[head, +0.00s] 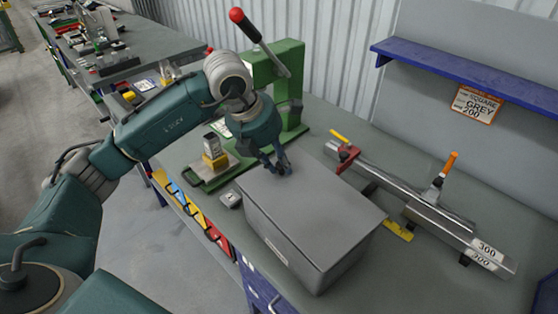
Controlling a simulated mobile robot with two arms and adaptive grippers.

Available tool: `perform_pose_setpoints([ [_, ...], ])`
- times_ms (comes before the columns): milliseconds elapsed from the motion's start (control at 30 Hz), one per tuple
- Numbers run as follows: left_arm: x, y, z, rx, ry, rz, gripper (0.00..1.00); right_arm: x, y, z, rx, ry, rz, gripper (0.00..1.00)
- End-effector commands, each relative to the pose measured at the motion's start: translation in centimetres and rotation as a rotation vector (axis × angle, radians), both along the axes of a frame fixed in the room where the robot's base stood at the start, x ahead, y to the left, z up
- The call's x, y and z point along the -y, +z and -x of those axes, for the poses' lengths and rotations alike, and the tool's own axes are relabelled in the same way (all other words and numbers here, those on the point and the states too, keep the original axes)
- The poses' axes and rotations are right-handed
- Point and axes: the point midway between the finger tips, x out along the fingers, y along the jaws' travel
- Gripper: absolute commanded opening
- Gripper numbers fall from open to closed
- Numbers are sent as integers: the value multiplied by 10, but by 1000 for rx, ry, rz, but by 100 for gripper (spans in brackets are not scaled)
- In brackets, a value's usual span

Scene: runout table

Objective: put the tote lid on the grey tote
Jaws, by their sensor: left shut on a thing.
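The grey tote (290,249) stands on the bench. The grey tote lid (320,208) lies flat over its top and covers the opening. I cannot tell whether the lid is fully seated or a hair above the rim. My left gripper (280,170) comes down from above and is shut on the tote lid near its far left part. The lid's handle or grip point is hidden by the fingers. The inside of the tote is hidden. My right gripper is not in view.
A green press (276,75) with a red-knobbed lever stands behind the gripper. A metal bar with clamps (420,205) lies right of the tote. The bench's front right area is clear.

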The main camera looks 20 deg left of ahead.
Motion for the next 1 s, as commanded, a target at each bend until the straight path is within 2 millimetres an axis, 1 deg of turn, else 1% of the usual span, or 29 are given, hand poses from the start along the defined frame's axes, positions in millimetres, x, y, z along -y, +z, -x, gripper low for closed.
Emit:
perform_pose_setpoints([
  [467, 0, -7, 0, 2, 0, 1, 0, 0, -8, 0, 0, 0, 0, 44],
  [500, 0, -7, 0, 2, 0, 1, 29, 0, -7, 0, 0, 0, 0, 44],
  [567, 0, -6, 0, 2, 0, 1, 41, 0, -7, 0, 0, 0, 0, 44],
  [600, 0, -6, 0, 1, 0, 0, 46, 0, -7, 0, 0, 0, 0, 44],
  [867, 0, -7, 0, -1, 0, 0, 46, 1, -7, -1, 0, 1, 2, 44],
  [1000, -2, 2, 2, 2, 1, 0, 46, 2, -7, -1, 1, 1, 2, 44],
])
